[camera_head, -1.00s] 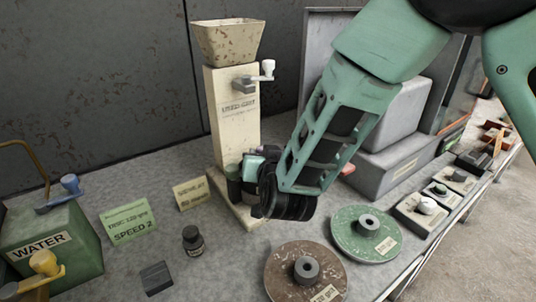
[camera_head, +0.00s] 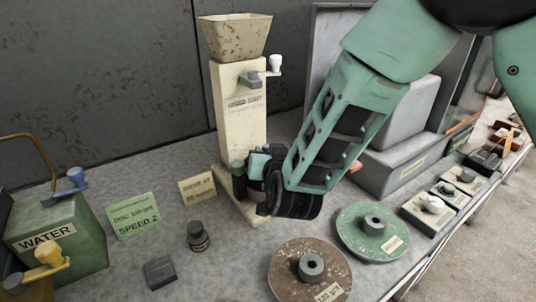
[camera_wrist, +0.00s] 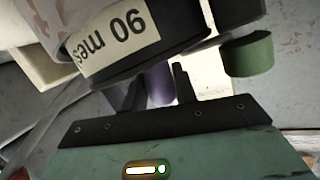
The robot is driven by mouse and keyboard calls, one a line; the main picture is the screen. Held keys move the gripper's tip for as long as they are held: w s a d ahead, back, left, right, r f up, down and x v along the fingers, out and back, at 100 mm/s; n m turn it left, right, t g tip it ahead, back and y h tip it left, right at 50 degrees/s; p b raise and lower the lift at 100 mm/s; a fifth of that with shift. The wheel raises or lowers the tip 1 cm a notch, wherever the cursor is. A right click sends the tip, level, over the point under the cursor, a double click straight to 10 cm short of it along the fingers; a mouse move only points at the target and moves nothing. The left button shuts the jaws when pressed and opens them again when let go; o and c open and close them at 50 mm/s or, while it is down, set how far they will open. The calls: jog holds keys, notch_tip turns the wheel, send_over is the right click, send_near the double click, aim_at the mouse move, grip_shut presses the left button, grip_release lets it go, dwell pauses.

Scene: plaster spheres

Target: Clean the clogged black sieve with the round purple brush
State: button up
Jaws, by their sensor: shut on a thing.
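My gripper (camera_wrist: 160,92) points up in the wrist view, and a round purple piece, seemingly the purple brush (camera_wrist: 158,82), shows between its two dark fingers. The black sieve (camera_wrist: 178,48), with a white "90 mes…" label, is close past the fingertips and covers part of the view. Its text is upside down there. Whether the brush touches the sieve cannot be told.
A small dark bottle (camera_head: 198,236), a grey block (camera_head: 159,272) and a green water tank (camera_head: 60,240) are to the left. A brown disc (camera_head: 285,268) and a green disc (camera_head: 352,238) lie in front. Bare bench shows between them.

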jog(key=shift+w+a, duration=0.3)
jog(key=shift+w, duration=0.45)
jog(key=shift+s+d+b, duration=0.3)
jog(key=shift+s+d, duration=0.1)
jog(key=shift+s, duration=0.45)
jog(key=shift+s+d+b, duration=0.25)
jog(key=shift+s+d, duration=0.1)
jog(key=shift+s, duration=0.45)
jog(key=shift+w+a, duration=0.4)
jog(key=shift+w, duration=0.4)
jog(key=shift+w+a, duration=0.35)
jog(key=shift+w, duration=0.45)
jog(key=shift+s+d+b, duration=0.2)
jog(key=shift+s+d, duration=0.15)
jog(key=shift+s, duration=0.45)
jog(key=shift+s+d+b, duration=0.2)
jog(key=shift+s+d, duration=0.15)
jog(key=shift+s, duration=0.45)
